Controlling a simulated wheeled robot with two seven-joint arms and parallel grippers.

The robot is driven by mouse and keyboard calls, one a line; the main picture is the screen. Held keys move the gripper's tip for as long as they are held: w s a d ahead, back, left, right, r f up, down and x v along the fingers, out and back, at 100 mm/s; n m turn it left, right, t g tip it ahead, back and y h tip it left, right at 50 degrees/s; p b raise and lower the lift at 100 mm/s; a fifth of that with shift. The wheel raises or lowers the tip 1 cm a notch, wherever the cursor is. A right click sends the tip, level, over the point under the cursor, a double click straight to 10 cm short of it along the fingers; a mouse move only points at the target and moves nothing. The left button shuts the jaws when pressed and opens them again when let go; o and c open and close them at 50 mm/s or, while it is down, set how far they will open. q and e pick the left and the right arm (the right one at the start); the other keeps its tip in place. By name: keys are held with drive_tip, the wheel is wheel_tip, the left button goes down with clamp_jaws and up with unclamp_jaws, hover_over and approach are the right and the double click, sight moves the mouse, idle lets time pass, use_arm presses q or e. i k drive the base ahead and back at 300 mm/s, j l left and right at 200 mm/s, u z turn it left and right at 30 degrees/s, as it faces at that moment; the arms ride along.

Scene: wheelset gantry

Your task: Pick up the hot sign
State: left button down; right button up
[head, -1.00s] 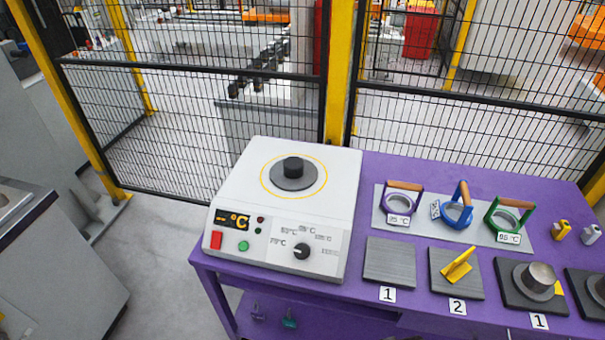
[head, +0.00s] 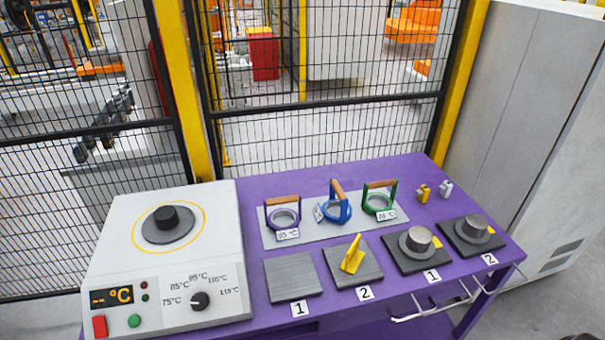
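A small yellow upright piece (head: 352,254), which looks like the hot sign, stands on the grey square plate (head: 372,273) marked 2 at the middle of the purple table. No writing on it can be made out. Neither of my grippers shows in the head view. Nothing touches the yellow piece.
On the purple table (head: 420,180) a white heater (head: 215,275) stands at left. A bare plate (head: 290,275) marked 1 lies beside the sign's plate. Behind are purple (head: 269,217), blue (head: 327,211) and green (head: 393,200) handled rings. Metal cylinders (head: 420,237) stand on dark plates at right.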

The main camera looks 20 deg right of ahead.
sight(354, 258)
drive_tip(key=z, duration=1.2)
drive_tip(key=i+l+u, duration=0.1)
drive_tip(key=l+u, duration=0.3)
